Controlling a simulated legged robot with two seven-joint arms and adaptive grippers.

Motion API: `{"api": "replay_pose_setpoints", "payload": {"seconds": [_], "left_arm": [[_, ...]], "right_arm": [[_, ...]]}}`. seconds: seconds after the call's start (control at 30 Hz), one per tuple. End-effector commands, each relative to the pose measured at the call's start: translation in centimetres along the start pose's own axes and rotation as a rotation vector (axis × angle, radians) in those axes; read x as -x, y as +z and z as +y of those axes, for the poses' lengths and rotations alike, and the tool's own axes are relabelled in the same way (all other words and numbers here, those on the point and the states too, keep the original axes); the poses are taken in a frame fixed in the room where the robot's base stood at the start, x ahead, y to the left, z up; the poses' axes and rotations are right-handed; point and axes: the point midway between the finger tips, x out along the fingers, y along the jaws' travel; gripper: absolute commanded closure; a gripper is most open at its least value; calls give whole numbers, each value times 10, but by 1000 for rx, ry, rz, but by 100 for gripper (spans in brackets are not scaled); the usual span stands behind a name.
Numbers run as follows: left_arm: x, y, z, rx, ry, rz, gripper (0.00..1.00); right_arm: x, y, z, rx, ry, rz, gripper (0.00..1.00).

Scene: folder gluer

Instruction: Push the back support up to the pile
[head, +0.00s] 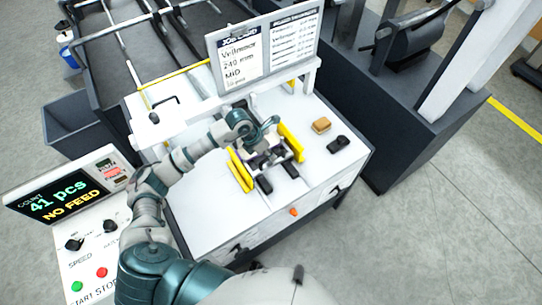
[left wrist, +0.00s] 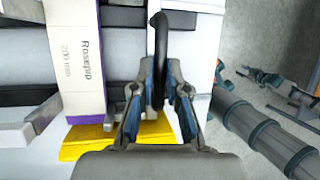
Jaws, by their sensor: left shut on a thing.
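My left gripper (head: 268,132) is over the white feeder table, between two yellow side guides (head: 240,171) (head: 291,142). In the left wrist view, its fingers (left wrist: 160,98) are shut on an upright black handle (left wrist: 159,35), which appears to belong to the back support. The rest of the back support is hard to make out behind the gripper. The pile shows in the left wrist view as a cream and purple carton (left wrist: 82,55) marked "200 mm", left of the fingers. I cannot tell whether the support touches it. My right gripper is not in view.
A job card board (head: 265,52) stands behind the gripper. A tan block (head: 321,125) and a black knob (head: 339,144) sit on the table's right side. A control panel (head: 65,195) reading "41 pcs NO FEED" stands at left. The table's front is mostly clear.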

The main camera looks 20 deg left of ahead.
Motion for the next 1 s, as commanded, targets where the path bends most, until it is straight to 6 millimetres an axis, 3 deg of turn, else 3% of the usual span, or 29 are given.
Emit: {"api": "replay_pose_setpoints", "payload": {"seconds": [0.03, 0.1, 0.47, 0.57, 1.0], "left_arm": [[0, 0, 0, 0, 1, -1, 78], [0, 0, 0, 0, 1, 0, 61], [5, 0, 0, 0, 1, -1, 61], [18, 0, 1, 0, 4, -2, 61], [106, 0, 2, 0, 2, -1, 61]], "right_arm": [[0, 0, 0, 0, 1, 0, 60], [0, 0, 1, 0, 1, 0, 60], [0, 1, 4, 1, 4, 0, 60], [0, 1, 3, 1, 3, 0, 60], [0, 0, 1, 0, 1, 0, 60]]}}
